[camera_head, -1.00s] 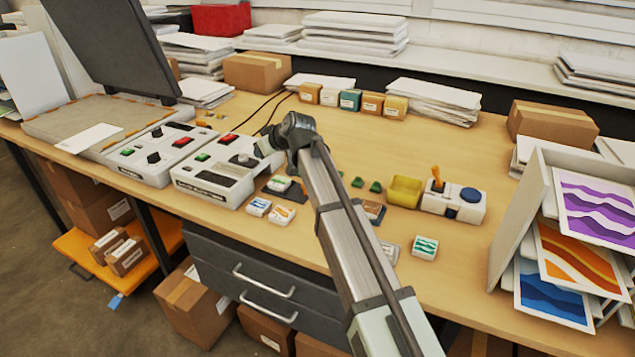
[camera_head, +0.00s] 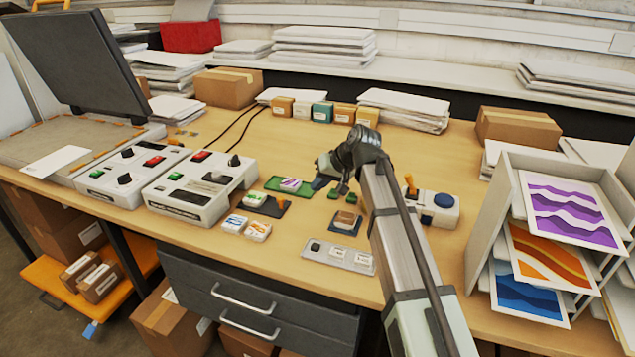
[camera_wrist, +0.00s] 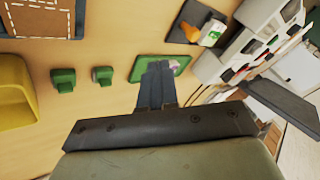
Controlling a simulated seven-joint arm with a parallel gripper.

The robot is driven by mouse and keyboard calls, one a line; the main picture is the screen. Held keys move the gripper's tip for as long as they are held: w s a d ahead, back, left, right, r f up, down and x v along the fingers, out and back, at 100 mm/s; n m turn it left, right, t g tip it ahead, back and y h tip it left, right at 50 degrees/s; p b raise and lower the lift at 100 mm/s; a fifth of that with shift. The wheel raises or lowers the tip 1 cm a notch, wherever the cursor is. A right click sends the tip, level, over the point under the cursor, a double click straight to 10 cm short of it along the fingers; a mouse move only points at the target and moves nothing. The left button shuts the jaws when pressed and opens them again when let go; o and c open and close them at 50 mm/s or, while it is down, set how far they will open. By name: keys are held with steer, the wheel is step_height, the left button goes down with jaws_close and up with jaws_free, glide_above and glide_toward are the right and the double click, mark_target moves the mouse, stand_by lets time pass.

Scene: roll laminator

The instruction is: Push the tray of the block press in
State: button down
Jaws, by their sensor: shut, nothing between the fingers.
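A white unit with an orange lever and blue button (camera_head: 432,208), which looks like the block press, stands right of my forearm in the head view. A yellow open tray (camera_wrist: 14,92) is at the left edge of the wrist view; in the head view my arm hides it. I cannot tell how far it sticks out. My gripper (camera_head: 321,181) is shut and empty, low over the table by the right end of a green tray (camera_head: 272,184). In the wrist view the fingers (camera_wrist: 157,72) overlap that green tray's edge, apart from the yellow tray.
Two small green pieces (camera_wrist: 63,80) lie between my fingers and the yellow tray. A larger white machine (camera_head: 200,190) stands to the left. A grey holder (camera_head: 318,251) and small blocks (camera_head: 257,231) lie nearer the front.

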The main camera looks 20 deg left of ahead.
steer(key=x, duration=0.7)
steer(key=shift+a+f, duration=0.1)
steer(key=shift+a, duration=0.15)
steer(key=shift+s+a, duration=0.6)
steer(key=shift+a, duration=0.35)
steer(key=shift+s+a, duration=0.35)
steer(key=shift+a, duration=0.25)
steer(key=a, duration=1.1)
steer(key=shift+w+a, duration=0.15)
steer(key=shift+a, duration=0.55)
